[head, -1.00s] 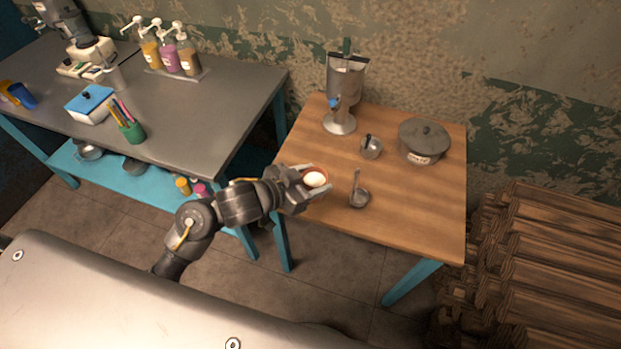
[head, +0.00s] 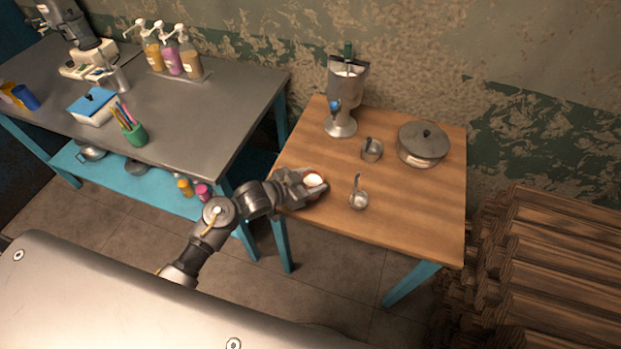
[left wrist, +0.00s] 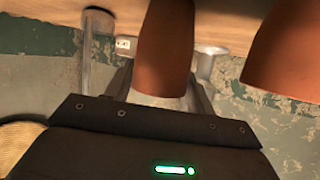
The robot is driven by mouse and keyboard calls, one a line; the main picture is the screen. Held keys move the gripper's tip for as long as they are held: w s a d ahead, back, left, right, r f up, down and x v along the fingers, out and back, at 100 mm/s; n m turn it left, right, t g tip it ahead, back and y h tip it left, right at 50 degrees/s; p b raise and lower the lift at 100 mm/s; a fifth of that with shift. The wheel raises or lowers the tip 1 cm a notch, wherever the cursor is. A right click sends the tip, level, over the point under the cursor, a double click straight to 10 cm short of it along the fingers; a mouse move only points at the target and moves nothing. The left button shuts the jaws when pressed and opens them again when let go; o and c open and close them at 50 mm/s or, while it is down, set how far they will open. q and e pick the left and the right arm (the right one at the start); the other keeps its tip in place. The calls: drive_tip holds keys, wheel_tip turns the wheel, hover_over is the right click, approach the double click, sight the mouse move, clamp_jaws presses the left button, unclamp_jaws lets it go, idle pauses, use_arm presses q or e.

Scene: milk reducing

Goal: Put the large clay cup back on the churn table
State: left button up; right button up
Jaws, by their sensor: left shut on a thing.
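The clay cup (head: 314,180), reddish-brown with pale contents, shows at the left edge of the wooden table (head: 420,215). My left gripper (head: 308,188) is shut on it. I cannot tell whether the cup touches the tabletop. In the left wrist view, a terracotta body (left wrist: 165,50) stands between the fingers of the left gripper (left wrist: 163,95). A second terracotta shape (left wrist: 285,50) shows at the right of that view, cut off by the edge; I cannot tell what it is. My right gripper is not in view.
The wooden table holds a metal churn (head: 342,100), a small metal pot (head: 371,149), a lidded pot (head: 423,145) and a ladle (head: 358,197). Its front right part is bare. A grey table (head: 215,110) stands left; stacked wood (head: 560,260) lies right.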

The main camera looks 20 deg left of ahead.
use_arm(q)
drive_tip(key=o, duration=0.7)
drive_tip(key=shift+f, duration=0.15)
drive_tip(key=o, duration=0.5)
drive_tip(key=shift+r, duration=0.2)
drive_tip(key=b+v, duration=0.1)
drive_tip(key=v, duration=1.1)
drive_tip(key=shift+s+a+f, duration=0.1)
drive_tip(key=shift+f, duration=0.05)
